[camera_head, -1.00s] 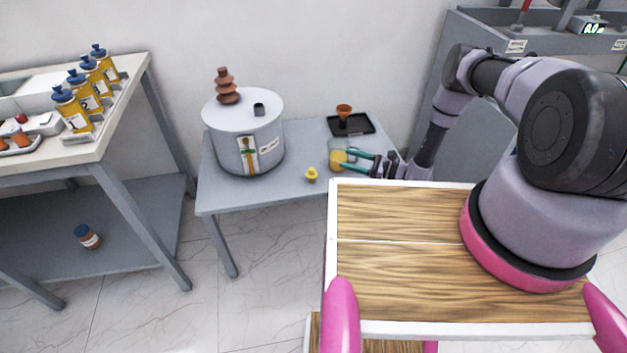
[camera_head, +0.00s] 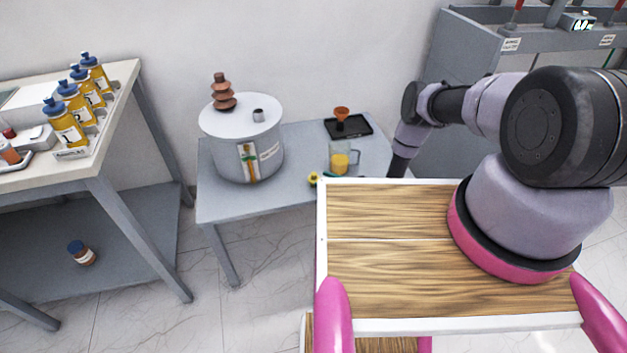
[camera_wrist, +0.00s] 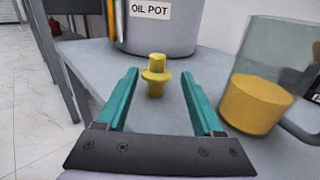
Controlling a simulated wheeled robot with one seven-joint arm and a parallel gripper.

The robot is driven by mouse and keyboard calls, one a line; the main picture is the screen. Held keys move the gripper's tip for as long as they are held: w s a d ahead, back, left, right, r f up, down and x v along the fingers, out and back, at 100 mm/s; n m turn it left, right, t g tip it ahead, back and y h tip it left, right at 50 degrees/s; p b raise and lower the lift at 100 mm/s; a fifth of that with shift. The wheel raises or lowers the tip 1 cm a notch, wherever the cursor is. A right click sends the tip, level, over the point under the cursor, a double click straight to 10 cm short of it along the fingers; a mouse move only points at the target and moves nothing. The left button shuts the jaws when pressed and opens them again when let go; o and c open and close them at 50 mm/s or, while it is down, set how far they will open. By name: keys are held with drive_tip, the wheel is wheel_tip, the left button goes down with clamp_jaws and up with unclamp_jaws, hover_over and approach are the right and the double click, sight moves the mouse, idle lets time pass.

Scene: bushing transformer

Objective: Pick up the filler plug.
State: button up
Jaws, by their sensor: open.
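The filler plug (camera_head: 313,179) is a small yellow piece with a wider collar. In the wrist view the filler plug (camera_wrist: 155,76) is upright, centred between the finger lines. My gripper (camera_wrist: 158,74) is open, with one teal finger on each side and nothing held. The plug looks at or just beyond the fingertips; I cannot tell the exact depth. In the head view only a bit of a teal finger shows beside the plug.
The grey oil pot (camera_head: 243,150) stands behind the plug. A glass jug with yellow liquid (camera_wrist: 254,103) is close to the right finger. The table (camera_head: 240,205) is bare left of the plug.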

sight(316, 179)
drive_tip(key=x, duration=0.4)
drive_tip(key=shift+s+a+r, duration=0.1)
drive_tip(key=shift+s, duration=0.15)
drive_tip(key=shift+w+a, duration=0.3)
drive_tip(key=shift+a, duration=0.1)
drive_tip(key=shift+s, duration=0.1)
clamp_jaws()
